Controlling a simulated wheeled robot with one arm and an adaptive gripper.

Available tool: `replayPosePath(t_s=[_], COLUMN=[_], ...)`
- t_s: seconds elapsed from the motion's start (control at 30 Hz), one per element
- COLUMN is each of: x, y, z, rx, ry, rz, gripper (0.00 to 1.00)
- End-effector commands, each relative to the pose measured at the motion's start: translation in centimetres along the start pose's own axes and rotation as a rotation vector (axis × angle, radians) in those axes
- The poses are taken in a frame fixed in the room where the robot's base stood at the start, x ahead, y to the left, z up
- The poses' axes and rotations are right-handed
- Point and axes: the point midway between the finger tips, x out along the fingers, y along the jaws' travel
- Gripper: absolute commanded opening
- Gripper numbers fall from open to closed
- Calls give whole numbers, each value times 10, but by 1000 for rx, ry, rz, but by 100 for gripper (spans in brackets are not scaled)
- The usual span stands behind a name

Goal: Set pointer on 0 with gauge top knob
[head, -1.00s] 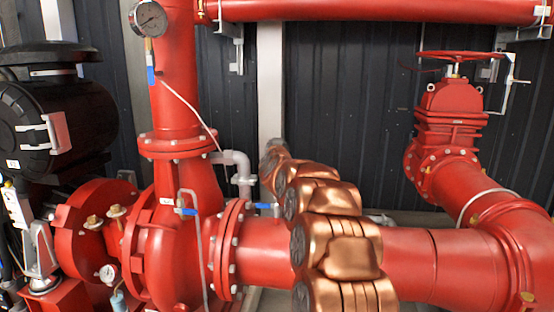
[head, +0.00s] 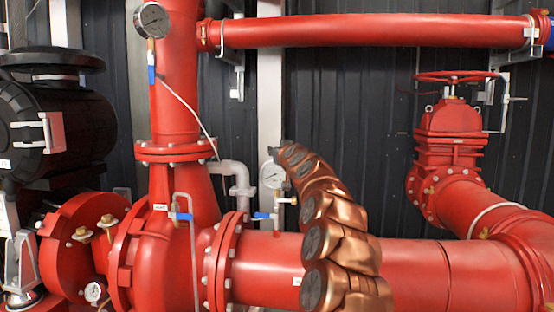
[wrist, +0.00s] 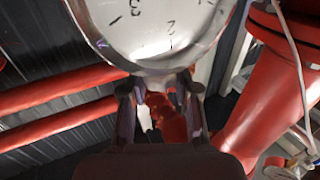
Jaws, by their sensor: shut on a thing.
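A round white-faced gauge (head: 272,175) stands above the large red pipe, just left of the end of my copper arm. Its dial (wrist: 150,25) fills the top of the wrist view, cut off by the frame, with the numbers 3 and 2 showing. I cannot make out the pointer for sure. My gripper (wrist: 158,88) is at the gauge's rim, its two fingers shut on the top knob. The knob is mostly hidden by the fingers and rim. In the head view my gripper (head: 282,150) is small and dark at the gauge's top.
Another gauge (head: 152,20) is high on the red vertical pipe. A small gauge (head: 95,292) is low at left. A blue-handled valve (head: 264,216) sits beside the near gauge. A red handwheel (head: 455,77) is at right. The wall space between gauge and handwheel is open.

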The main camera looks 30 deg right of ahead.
Motion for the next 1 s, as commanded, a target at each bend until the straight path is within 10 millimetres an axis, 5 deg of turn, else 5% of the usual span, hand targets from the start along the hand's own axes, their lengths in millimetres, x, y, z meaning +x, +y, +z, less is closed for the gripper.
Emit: replayPosePath(t_s=[1.0], x=[1], y=[3], z=[-1], rx=[-3], ry=[4], rz=[-175], gripper=[0])
